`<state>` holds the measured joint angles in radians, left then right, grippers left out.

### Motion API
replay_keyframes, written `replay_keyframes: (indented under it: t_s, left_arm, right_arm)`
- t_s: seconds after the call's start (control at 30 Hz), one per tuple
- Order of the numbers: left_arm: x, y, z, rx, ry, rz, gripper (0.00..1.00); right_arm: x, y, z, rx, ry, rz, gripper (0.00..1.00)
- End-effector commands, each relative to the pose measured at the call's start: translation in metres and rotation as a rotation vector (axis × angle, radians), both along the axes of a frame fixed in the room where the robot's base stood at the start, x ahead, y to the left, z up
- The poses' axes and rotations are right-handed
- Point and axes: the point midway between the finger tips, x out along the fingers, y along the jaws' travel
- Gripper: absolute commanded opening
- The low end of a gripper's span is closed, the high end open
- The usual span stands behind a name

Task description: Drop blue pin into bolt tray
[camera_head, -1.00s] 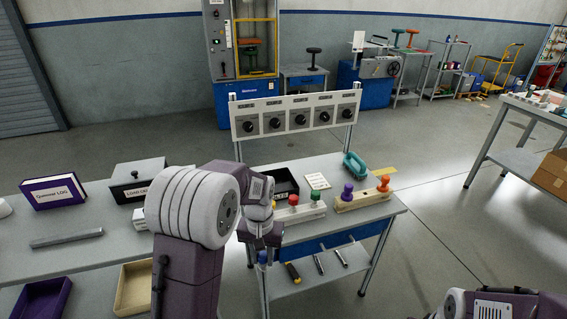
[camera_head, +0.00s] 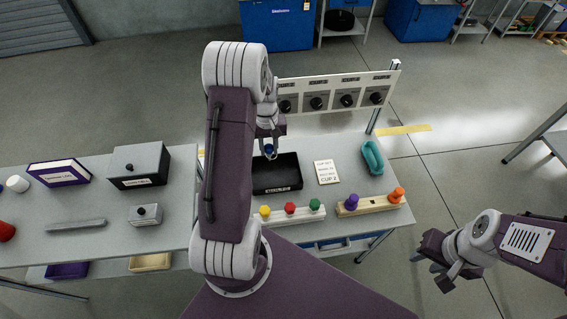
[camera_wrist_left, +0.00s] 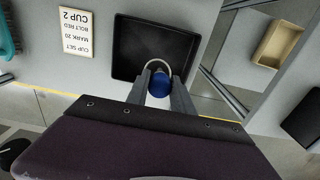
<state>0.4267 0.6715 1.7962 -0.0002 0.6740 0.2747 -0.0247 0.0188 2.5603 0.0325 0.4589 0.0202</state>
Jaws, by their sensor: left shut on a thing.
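The bolt tray (camera_head: 277,174) is a black open tray on the workbench, with white lettering on its front wall. My left gripper (camera_head: 270,152) is shut on the blue pin (camera_head: 269,149) at the tray's far edge in the head view. In the left wrist view the blue pin (camera_wrist_left: 160,84) sits between my left fingers (camera_wrist_left: 160,92), in front of the bolt tray (camera_wrist_left: 124,50), which looks empty. The pin's lower end is hidden. My right gripper (camera_head: 440,272) is off to the right, away from the bench; its finger gap is unclear.
Racks with yellow, red and green pegs (camera_head: 290,213) and purple and orange pegs (camera_head: 370,204) stand at the bench front. A card (camera_head: 326,172) and a teal handled object (camera_head: 372,158) lie right of the tray. A dial panel (camera_head: 335,92) stands behind.

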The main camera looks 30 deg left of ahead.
Motion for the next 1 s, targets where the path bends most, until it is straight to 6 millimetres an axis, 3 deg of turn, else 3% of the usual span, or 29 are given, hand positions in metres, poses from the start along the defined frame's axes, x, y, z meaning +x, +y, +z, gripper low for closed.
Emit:
replay_keyframes:
  t_s: [0.17, 0.5, 0.83, 0.87, 0.9, 0.93, 1.0]
  left_arm:
    - [0.0, 0.0, -0.01, 0.0, 0.0, -0.001, 0.0]
    - [0.0, 0.0, -0.057, 0.0, 0.0, -0.001, 0.0]
    - [0.0, 0.0, -0.06, 0.0, 0.0, -0.001, 0.0]
    - [0.0, 0.0, -0.06, 0.0, 0.0, -0.001, 0.36]
    - [0.0, 0.0, -0.06, 0.0, 0.0, -0.001, 0.47]
    - [0.0, 0.0, -0.06, 0.0, 0.0, -0.001, 0.53]
    - [0.0, 0.0, -0.06, 0.0, 0.0, -0.001, 0.53]
  right_arm:
    - [0.0, 0.0, -0.01, 0.0, 0.0, 0.0, 0.36]
    - [0.0, 0.0, -0.054, 0.0, 0.0, 0.0, 0.36]
    - [0.0, 0.0, -0.055, 0.0, 0.0, 0.0, 0.36]
    - [0.0, 0.0, -0.055, 0.0, 0.0, 0.0, 0.36]
    - [0.0, 0.0, -0.055, 0.0, 0.0, 0.0, 0.36]
    - [0.0, 0.0, -0.055, 0.0, 0.0, 0.0, 0.36]
    - [0.0, 0.0, -0.055, 0.0, 0.0, 0.0, 0.36]
